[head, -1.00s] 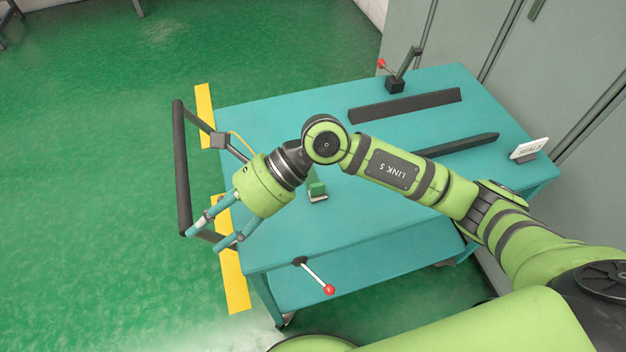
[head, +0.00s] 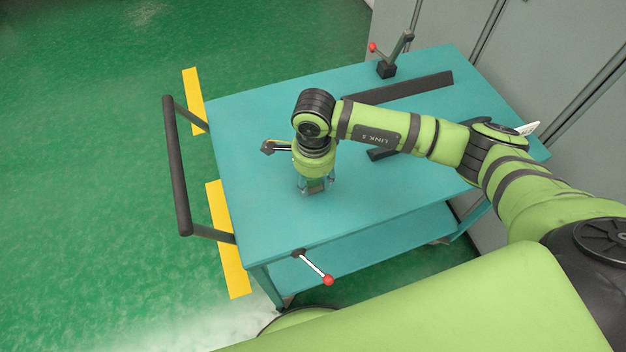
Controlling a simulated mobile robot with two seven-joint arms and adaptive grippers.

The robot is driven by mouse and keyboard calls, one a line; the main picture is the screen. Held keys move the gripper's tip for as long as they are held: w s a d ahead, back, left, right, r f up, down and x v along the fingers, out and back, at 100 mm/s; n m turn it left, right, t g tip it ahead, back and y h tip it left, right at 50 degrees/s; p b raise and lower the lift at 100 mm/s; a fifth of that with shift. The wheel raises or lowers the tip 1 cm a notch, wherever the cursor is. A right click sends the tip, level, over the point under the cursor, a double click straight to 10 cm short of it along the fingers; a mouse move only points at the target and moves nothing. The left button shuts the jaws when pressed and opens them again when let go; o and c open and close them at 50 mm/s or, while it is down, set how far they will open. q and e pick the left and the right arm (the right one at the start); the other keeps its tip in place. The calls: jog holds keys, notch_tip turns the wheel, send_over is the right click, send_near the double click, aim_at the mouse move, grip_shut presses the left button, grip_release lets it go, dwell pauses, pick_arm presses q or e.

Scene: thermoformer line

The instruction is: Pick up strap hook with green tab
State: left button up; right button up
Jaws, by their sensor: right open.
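The strap hook with the green tab (head: 316,188) is on the teal cart top, almost wholly hidden by my right gripper in the head view. Only a small part of it shows low between the fingers, and its green tab cannot be made out now. My right gripper (head: 317,187) points down over it, open, with one finger on either side. Whether the fingers touch it cannot be told. My left gripper is not in view.
The teal cart (head: 380,210) has a dark push handle (head: 178,180) at left. A red-knobbed lever (head: 327,279) sticks out in front, another clamp (head: 387,68) stands at the back. Dark bars (head: 425,86) lie behind my arm. The front of the cart top is clear.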

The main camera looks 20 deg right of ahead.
jog(key=shift+f, duration=0.3)
grip_shut()
